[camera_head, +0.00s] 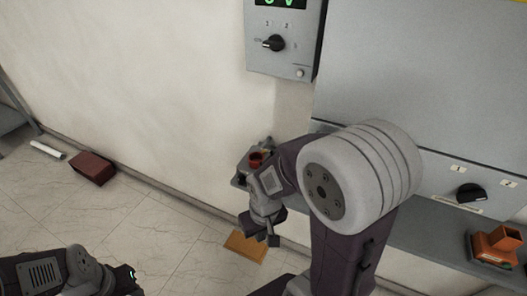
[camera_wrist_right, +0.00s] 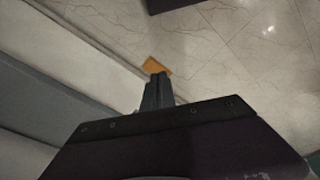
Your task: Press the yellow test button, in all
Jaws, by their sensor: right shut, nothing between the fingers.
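No yellow test button can be made out in either view. My right gripper (camera_head: 271,237) points down at the wall side, in front of the grey ledge's left end. Its fingers are shut and empty, and they also show in the right wrist view (camera_wrist_right: 157,90). A flat orange-yellow piece (camera_head: 246,246) lies on the floor beyond and below the fingertips, and it also shows in the right wrist view (camera_wrist_right: 157,66). A grey control box (camera_head: 284,60) with a green display, a black knob and a small pale round button hangs on the wall. My left arm shows at bottom left, its gripper out of frame.
A grey cabinet (camera_head: 420,85) with a black knob (camera_head: 470,193) stands at the right above a grey ledge (camera_head: 420,240). An orange block (camera_head: 497,247) sits on the ledge. A dark red box (camera_head: 92,169) and a white roll (camera_head: 47,150) lie on the floor. A red round part (camera_head: 256,158) is partly behind my right arm.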

